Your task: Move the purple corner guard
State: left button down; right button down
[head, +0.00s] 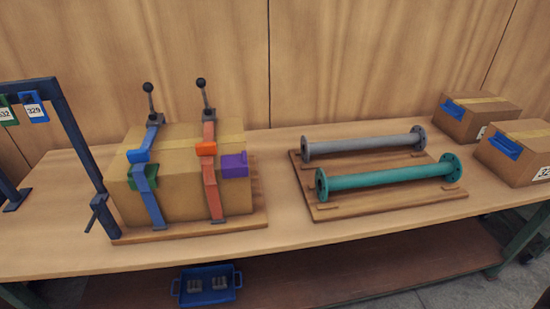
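The purple corner guard (235,166) sits on the upper front edge of a large cardboard box (188,205), near its right end. It is just right of the red strap (210,188) and seems close to or touching it. An orange corner guard (206,149) lies under or at the red strap, and a blue one (139,156) at the blue strap (150,195). A green guard (134,181) shows at the box's left front. Neither of my grippers is in view.
Lever handles (203,90) rise behind the box. A blue frame (75,135) with hanging tags stands left. Grey (365,144) and teal (385,179) flanged pipes lie on a wooden board. Two cartons (478,115) stand right. A blue tray (207,286) is below. The table front is clear.

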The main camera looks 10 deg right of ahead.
aim_at(233, 166)
jog(key=l, duration=0.8)
jog(key=i+l, duration=0.1)
jog(key=l, duration=0.7)
